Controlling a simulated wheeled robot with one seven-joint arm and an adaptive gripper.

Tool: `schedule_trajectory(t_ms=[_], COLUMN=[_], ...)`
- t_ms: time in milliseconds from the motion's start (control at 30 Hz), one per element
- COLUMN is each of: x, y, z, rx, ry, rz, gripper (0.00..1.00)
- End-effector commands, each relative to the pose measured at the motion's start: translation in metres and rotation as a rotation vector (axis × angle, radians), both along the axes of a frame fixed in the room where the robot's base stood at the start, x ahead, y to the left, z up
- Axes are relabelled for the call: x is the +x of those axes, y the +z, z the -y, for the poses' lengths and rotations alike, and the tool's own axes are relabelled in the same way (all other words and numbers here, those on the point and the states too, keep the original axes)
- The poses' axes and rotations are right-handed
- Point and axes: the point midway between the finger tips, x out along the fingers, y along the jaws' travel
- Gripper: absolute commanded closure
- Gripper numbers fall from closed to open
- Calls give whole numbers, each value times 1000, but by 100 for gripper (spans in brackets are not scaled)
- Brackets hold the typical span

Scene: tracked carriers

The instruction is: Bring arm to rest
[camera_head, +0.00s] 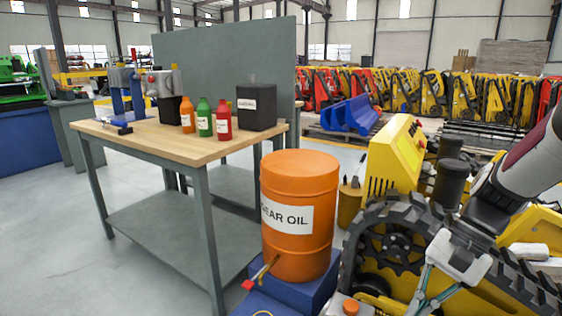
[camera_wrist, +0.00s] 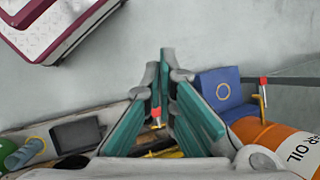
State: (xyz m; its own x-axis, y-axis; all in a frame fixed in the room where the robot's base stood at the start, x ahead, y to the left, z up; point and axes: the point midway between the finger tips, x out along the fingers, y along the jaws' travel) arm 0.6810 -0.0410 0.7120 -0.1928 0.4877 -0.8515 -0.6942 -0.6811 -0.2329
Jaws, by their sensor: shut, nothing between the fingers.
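My gripper (camera_head: 428,298) is at the lower right of the head view, in front of the black track of a yellow tracked machine (camera_head: 395,165). Its fingertips run close to the bottom edge there. In the wrist view my gripper (camera_wrist: 164,84) has its teal-padded fingers drawn together, with nothing held between them. The orange gear oil drum (camera_head: 300,215) stands upright to the left of the gripper. Part of the drum (camera_wrist: 278,140) also shows at the right of the wrist view.
The drum sits on a blue stand (camera_head: 312,290) with a red-handled tap. Left of it is a wooden-topped workbench (camera_head: 160,140) carrying bottles, a black canister (camera_head: 257,108) and a vise. Grey floor (camera_head: 70,235) is open at the left. Parked machines line the back.

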Motion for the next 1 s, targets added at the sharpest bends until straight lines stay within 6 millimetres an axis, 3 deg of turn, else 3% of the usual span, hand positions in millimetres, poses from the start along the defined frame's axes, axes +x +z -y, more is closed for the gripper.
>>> schedule_trajectory(t_ms=[33,200,433,700,1000], x=[-11,-53,-113,-173,-210], y=[14,47,76,85,82], z=[-9,-30,-47,-49,-42], rx=[-33,-126,-247,-354,-425], ry=[51,200,391,559,669], rz=[26,92,192,297,381], gripper=[100,100,100,100,100])
